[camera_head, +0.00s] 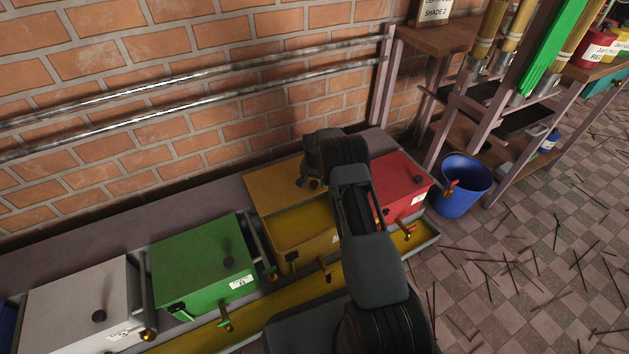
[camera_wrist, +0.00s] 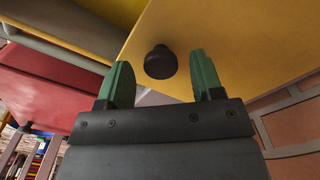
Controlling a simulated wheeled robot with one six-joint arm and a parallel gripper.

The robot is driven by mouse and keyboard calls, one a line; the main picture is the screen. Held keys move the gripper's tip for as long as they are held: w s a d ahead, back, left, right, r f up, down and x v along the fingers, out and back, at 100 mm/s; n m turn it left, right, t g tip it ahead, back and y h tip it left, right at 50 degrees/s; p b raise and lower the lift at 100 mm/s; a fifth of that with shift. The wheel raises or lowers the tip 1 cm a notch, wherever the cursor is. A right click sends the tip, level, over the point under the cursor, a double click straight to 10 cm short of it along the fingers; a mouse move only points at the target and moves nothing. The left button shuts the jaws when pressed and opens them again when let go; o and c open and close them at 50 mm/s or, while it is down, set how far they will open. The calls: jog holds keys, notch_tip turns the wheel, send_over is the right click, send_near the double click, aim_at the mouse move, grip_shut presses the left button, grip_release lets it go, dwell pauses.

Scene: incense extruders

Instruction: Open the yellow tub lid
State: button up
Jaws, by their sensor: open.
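The yellow tub (camera_head: 290,262) stands between the green and red tubs in the head view. Its lid (camera_head: 275,187) is raised at the back, tilted toward the brick wall, and the yellow inside of the tub shows in front of it. In the wrist view the lid's yellow face (camera_wrist: 245,35) fills the upper right, with its dark round knob (camera_wrist: 160,62). My gripper (camera_wrist: 160,80) is open, its two green fingers either side of the knob with gaps showing. In the head view my arm hides the tub's right side and the fingertips are hard to make out.
The green tub (camera_head: 205,262) and white tub (camera_head: 80,300) stand to the left, lids shut. The red tub (camera_head: 405,183) is close on the right, partly behind my arm. Metal pipes (camera_head: 200,90) run along the wall. A blue bucket (camera_head: 462,190) stands right, beside a shelf.

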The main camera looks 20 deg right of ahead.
jog(key=shift+r, duration=0.1)
notch_tip(320, 180, up, 14)
jog(key=p, duration=0.5)
jog(key=shift+f, duration=0.2)
